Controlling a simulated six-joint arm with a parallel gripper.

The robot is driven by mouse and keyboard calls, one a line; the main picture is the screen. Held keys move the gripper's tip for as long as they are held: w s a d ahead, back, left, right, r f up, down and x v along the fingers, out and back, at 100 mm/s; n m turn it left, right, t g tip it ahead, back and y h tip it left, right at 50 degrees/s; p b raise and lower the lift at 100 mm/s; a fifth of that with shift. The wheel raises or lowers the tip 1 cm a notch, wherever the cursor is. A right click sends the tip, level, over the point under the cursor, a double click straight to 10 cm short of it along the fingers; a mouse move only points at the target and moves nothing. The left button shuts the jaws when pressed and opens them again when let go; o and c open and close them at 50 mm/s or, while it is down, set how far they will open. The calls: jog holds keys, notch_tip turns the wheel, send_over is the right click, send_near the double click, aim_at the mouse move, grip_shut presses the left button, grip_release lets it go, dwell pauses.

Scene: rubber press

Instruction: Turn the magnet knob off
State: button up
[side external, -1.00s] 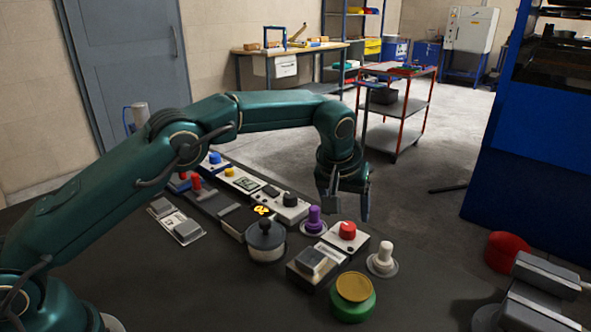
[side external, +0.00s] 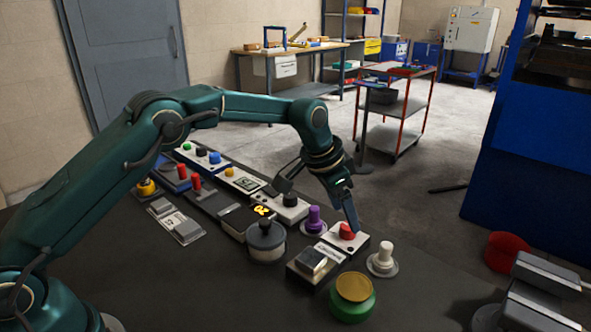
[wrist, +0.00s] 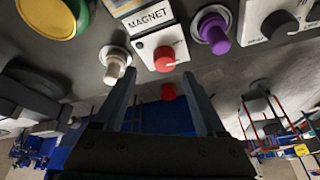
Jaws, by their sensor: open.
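The magnet knob (side external: 347,230) is a red dial on a white box. In the wrist view the knob (wrist: 164,57) shows a white mark and sits beside a plate reading MAGNET (wrist: 147,20). My gripper (side external: 353,221) is tilted down right at the knob in the side view, one finger partly hiding it. In the wrist view my gripper (wrist: 157,76) is open and empty, and the knob lies just beyond and between the fingertips. I cannot tell whether a finger touches it.
A purple knob (side external: 313,219) and a white knob (side external: 382,260) stand close on either side. A green and yellow button (side external: 352,297) and a grey rocker switch (side external: 312,261) are in front. A red button (side external: 507,251) is further right.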

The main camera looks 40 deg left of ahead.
aim_at(346, 227)
jog(key=shift+w+a+f, duration=0.15)
jog(key=shift+a+f, duration=0.05)
jog(key=shift+a, duration=0.1)
jog(key=shift+x, duration=2.2)
grip_shut()
